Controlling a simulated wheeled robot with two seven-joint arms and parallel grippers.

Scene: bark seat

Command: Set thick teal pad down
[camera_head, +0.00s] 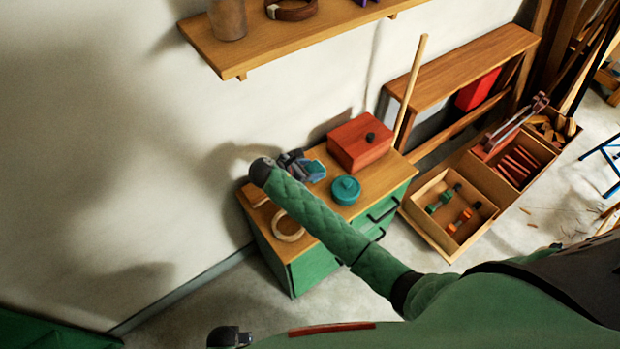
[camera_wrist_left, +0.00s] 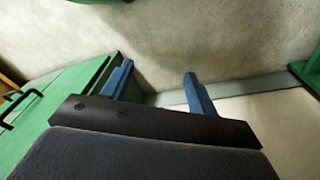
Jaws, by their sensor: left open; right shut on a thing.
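My right gripper (camera_head: 303,168) is over the wooden top of a green cabinet (camera_head: 315,268), near its back edge by the wall. It is shut on the thick teal pad (camera_head: 317,172), of which only a small part shows beside the fingers. I cannot tell whether the pad touches the top. My left gripper (camera_wrist_left: 159,72) is open and empty in the left wrist view, its blue fingers apart, with the cabinet's green side at left and the wall and floor beyond.
On the cabinet stand a round teal lidded thing (camera_head: 346,190), a red box (camera_head: 360,142) with a dark knob, and a pale wooden ring (camera_head: 288,228). A wooden shelf (camera_head: 295,38) hangs above. Open crates (camera_head: 430,235) lie on the floor at right.

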